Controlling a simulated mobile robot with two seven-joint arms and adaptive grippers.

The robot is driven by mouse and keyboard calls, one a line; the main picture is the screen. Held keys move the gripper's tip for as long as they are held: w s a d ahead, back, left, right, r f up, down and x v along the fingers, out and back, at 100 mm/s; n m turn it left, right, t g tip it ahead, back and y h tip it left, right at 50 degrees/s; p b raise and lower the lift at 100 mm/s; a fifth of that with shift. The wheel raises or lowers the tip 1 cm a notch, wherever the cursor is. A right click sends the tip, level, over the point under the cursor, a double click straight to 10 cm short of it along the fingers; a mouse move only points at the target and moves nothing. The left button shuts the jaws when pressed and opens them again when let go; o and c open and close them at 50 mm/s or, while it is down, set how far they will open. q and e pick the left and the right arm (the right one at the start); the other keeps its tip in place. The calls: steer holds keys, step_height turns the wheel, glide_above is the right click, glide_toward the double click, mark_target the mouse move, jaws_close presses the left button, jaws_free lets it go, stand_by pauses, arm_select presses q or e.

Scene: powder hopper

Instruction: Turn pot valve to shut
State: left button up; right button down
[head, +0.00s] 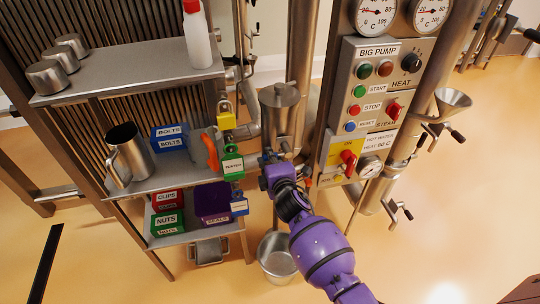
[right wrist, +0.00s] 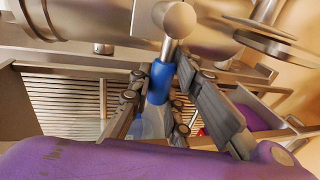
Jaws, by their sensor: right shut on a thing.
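My right gripper (head: 269,160) reaches up to the underside of a steel pot (head: 281,118) with a knobbed lid in the head view. In the right wrist view the fingers of the right gripper (right wrist: 162,78) are closed around a blue-sleeved valve handle (right wrist: 159,84). The handle joins a round steel end (right wrist: 176,20) beneath a large steel body. In the head view the gripper hides most of the valve, so its exact angle is unclear. My left gripper is in neither view.
A steel bucket (head: 277,257) stands on the floor below the pot. A shelf (head: 130,70) with labelled boxes is close on the left. The BIG PUMP control panel (head: 365,105) and pipes are close on the right. Open floor lies at front right.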

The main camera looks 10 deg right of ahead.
steer(key=shift+s+f+n, duration=0.1)
steer(key=shift+f+n, duration=0.25)
steer(key=shift+n, duration=0.15)
steer(key=shift+h, duration=0.3)
steer(key=shift+s+d+f, duration=0.1)
steer(key=shift+f, duration=0.15)
steer(key=c, duration=1.6)
jaws_free()
steer(key=shift+r, duration=0.15)
steer(key=v, duration=1.1)
steer(key=shift+s+r, duration=0.1)
steer(key=shift+s, duration=0.25)
